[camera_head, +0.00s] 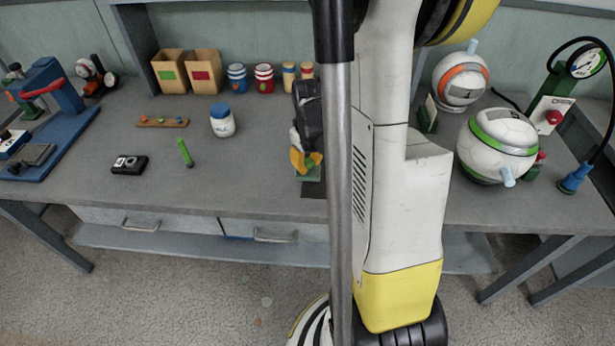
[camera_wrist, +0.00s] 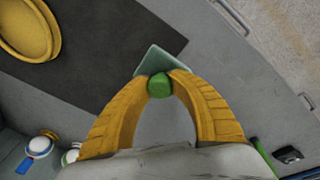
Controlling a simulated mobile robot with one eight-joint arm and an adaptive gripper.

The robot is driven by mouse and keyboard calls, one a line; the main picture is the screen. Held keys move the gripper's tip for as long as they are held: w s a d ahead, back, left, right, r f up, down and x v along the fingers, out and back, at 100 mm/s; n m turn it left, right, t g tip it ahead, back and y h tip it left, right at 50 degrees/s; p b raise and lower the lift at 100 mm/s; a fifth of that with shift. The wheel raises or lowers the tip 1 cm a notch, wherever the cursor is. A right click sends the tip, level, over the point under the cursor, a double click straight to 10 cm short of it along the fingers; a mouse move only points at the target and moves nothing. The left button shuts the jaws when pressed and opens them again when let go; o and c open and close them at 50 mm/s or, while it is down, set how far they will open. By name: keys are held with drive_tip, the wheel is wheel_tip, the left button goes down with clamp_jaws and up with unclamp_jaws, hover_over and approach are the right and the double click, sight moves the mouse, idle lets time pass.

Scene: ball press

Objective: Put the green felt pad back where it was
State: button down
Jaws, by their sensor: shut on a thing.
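The green felt pad, a thin greyish-green square (camera_wrist: 164,61) with a bright green knob (camera_wrist: 159,86), is at my gripper's fingertips in the wrist view. My gripper (camera_wrist: 159,80) has its two yellow fingers closed on the knob. In the head view my gripper (camera_head: 305,161) is over the bench's middle, with the pad's green edge (camera_head: 311,174) just below it. A dark mat (camera_wrist: 110,35) lies under and beside the pad; its corner shows in the head view (camera_head: 313,191). I cannot tell whether the pad touches the mat. My arm hides much of this area.
A yellow round dish (camera_wrist: 28,28) is on the mat. Left on the bench are a green marker (camera_head: 185,152), a black device (camera_head: 129,164), a blue-lidded jar (camera_head: 222,122) and a blue press (camera_head: 62,115). Balls (camera_head: 497,145) stand at right. The front left-centre is clear.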

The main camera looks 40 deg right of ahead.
sight(308, 174)
drive_tip(key=shift+f+b, duration=1)
drive_tip(key=shift+f, duration=0.95)
drive_tip(key=shift+f, duration=0.2)
drive_tip(key=c, duration=1.2)
unclamp_jaws()
wheel_tip(308, 174, up, 12)
drive_tip(key=s+a+p, duration=0.1)
drive_tip(key=s+p, duration=0.1)
drive_tip(key=p, duration=0.3)
drive_tip(key=s+a+r+t, duration=0.1)
drive_tip(key=a+r, duration=0.3)
drive_tip(key=a, duration=0.4)
drive_tip(key=s+a+r+t, duration=0.1)
drive_tip(key=a+r, duration=0.3)
drive_tip(key=a, duration=0.4)
drive_tip(key=s+a+r+t+y, duration=0.1)
drive_tip(key=a+r+t, duration=0.2)
drive_tip(key=a, duration=0.5)
drive_tip(key=shift+s+a+r+n+t, duration=0.3)
drive_tip(key=shift+a+r+n, duration=0.1)
drive_tip(key=shift+r, duration=0.45)
